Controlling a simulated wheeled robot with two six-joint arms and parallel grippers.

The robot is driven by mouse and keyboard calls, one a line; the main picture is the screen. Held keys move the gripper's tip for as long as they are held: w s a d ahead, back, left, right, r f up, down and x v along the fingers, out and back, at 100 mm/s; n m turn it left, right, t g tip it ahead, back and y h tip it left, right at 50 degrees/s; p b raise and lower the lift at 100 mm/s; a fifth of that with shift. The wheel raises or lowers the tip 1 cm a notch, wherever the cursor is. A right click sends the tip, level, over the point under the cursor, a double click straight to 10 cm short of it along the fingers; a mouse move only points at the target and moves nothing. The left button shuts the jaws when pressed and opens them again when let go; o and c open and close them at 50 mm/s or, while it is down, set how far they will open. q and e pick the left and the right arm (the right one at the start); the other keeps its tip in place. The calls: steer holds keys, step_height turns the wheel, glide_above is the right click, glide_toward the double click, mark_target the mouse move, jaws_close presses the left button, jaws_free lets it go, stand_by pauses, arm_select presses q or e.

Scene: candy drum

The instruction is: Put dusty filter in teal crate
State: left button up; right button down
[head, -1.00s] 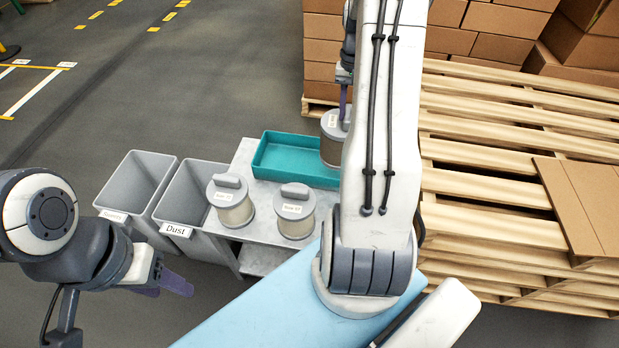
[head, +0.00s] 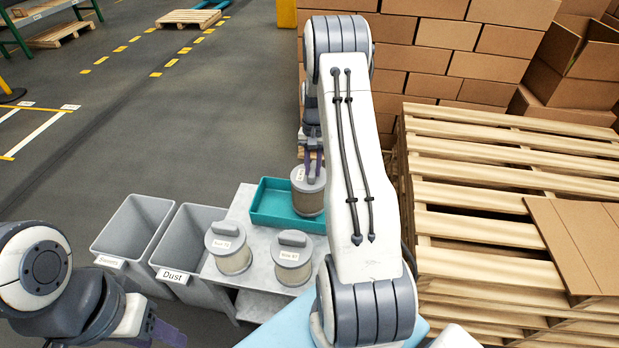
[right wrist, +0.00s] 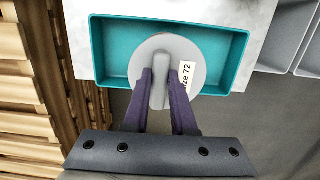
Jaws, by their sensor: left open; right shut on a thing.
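The dusty filter (head: 309,197) is a brown-tan cylinder with a grey lid, a grip bar and a white label; the right wrist view (right wrist: 138,62) shows its lid from above. My right gripper (head: 314,158) is shut on the grip bar; its purple fingers flank the bar in the right wrist view (right wrist: 160,88). The teal crate (head: 262,213) is a shallow open tray on a grey table. The filter is upright over the crate's right part; I cannot tell whether it touches the crate floor. My left gripper (head: 160,335) is open and empty at the lower left.
Two more lidded filters (head: 229,255) (head: 292,265) stand on the grey table (head: 240,207) in front of the crate. Two grey bins, one labelled Dust (head: 175,276), stand left of it. A wooden pallet stack (head: 480,210) fills the right side, with cardboard boxes (head: 430,60) behind.

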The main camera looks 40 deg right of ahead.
steer(key=shift+w+a+f, duration=0.25)
steer(key=shift+w+f, duration=0.15)
steer(key=shift+w, duration=0.1)
step_height(320, 180, down, 4)
steer(key=shift+r, duration=0.1)
steer(key=shift+f, duration=0.2)
steer(key=c, duration=0.7)
jaws_free()
steer(key=shift+c, duration=0.2)
steer(key=shift+r, duration=0.1)
